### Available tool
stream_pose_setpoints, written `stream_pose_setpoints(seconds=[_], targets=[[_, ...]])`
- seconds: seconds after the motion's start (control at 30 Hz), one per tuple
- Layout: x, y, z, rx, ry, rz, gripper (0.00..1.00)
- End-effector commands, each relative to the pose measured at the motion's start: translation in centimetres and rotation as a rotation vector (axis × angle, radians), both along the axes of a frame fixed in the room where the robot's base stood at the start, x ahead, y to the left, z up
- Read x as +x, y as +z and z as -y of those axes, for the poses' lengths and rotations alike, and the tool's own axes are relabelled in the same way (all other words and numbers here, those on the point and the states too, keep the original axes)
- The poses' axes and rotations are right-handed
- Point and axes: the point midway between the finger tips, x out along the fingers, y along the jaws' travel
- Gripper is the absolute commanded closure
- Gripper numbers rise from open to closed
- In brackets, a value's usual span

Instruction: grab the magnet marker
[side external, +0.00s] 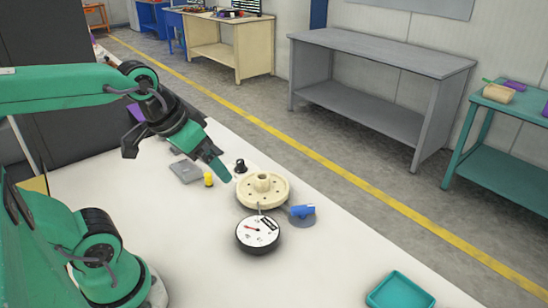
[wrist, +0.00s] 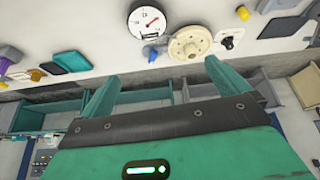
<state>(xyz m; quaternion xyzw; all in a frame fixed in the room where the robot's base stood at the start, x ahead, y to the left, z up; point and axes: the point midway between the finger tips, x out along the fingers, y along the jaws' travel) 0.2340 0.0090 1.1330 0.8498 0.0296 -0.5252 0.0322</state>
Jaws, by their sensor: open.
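I cannot tell for certain which small piece is the magnet marker. A small yellow cylinder (side external: 208,180) stands on the white table, and it also shows in the wrist view (wrist: 243,13). A small black knob-like piece (side external: 241,166) stands near it, left of a cream wheel (side external: 263,190). A blue piece (side external: 303,211) lies on a grey disc right of the wheel, and it shows in the wrist view (wrist: 150,53). My gripper (side external: 215,162) is above the table near the yellow and black pieces. In the wrist view my gripper (wrist: 161,72) has its green fingers apart, with nothing between them.
A round white dial gauge (side external: 258,231) lies in front of the cream wheel. A flat grey block (side external: 186,171) lies left of the yellow cylinder. A teal tray (side external: 400,291) is at the lower right. The table between gauge and tray is clear.

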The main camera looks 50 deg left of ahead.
Motion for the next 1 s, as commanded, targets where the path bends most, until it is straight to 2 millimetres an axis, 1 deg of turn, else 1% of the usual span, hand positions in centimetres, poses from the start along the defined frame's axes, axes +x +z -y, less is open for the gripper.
stream_pose_setpoints(seconds=[0.1,0.27,0.33,0.43,0.47,0.5,0.57,0.6,0.87,1.0], targets=[[-0.74,-0.27,0.65,0.018,-0.061,0.022,0.0],[-1.05,-0.45,0.89,0.026,-0.087,0.029,0.0],[-1.05,-0.45,0.89,0.027,-0.088,0.029,0.1],[-1.04,-0.45,0.88,0.026,-0.087,0.028,0.29],[-1.03,-0.44,0.88,0.026,-0.086,0.028,0.33],[-1.03,-0.44,0.87,0.026,-0.086,0.028,0.41],[-1.02,-0.44,0.87,0.025,-0.085,0.028,0.52],[-1.02,-0.44,0.87,0.025,-0.085,0.028,0.54],[-0.99,-0.42,0.84,0.024,-0.081,0.027,0.54],[-0.65,-0.39,0.59,0.009,-0.042,0.019,0.54]])
